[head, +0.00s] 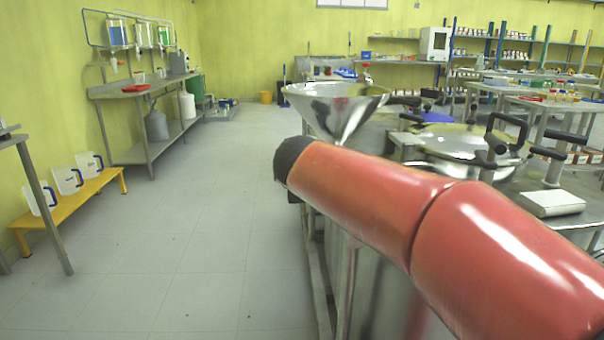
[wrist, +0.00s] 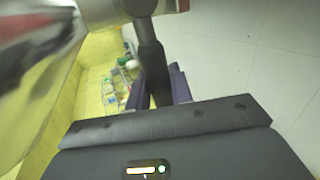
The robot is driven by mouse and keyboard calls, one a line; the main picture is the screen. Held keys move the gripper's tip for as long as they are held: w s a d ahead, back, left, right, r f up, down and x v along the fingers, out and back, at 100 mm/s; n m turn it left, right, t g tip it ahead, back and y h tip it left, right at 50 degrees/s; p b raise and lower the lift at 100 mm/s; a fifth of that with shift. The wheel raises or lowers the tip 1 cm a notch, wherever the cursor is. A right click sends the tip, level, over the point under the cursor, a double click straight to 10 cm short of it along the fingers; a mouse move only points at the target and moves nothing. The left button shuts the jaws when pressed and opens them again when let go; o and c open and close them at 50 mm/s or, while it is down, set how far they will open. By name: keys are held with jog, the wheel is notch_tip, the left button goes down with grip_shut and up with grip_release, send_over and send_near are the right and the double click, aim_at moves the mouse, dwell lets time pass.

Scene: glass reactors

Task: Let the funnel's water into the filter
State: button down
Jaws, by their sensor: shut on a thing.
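The shiny steel funnel (head: 340,110) stands with its wide mouth up, just beyond my red arm, which hides its lower part. Its curved metal seems to fill the left of the wrist view (wrist: 35,75), blurred and close. My gripper (wrist: 157,88) is shut on a dark valve handle (wrist: 150,55), which runs up to a metal fitting (wrist: 122,10) beside the funnel. The handle's exact angle is hard to judge. In the head view my gripper is hidden behind the arm. I cannot make out the filter or any flowing water.
A steel vessel with a clamped lid (head: 465,142) stands right of the funnel. A steel bench (head: 150,95) runs along the left wall, and a yellow stand (head: 75,205) holds white jugs. The tiled floor (head: 190,240) is clear on the left.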

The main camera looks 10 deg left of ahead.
jog(key=shift+r+m, duration=0.3)
dwell(0.4)
jog(key=c, duration=1.3)
grip_release()
jog(key=shift+s, duration=0.1)
jog(key=v, duration=0.7)
jog(key=shift+s+d+r, duration=0.15)
jog(key=shift+s+d, duration=0.05)
jog(key=shift+s, duration=0.05)
jog(key=shift+s, duration=0.1)
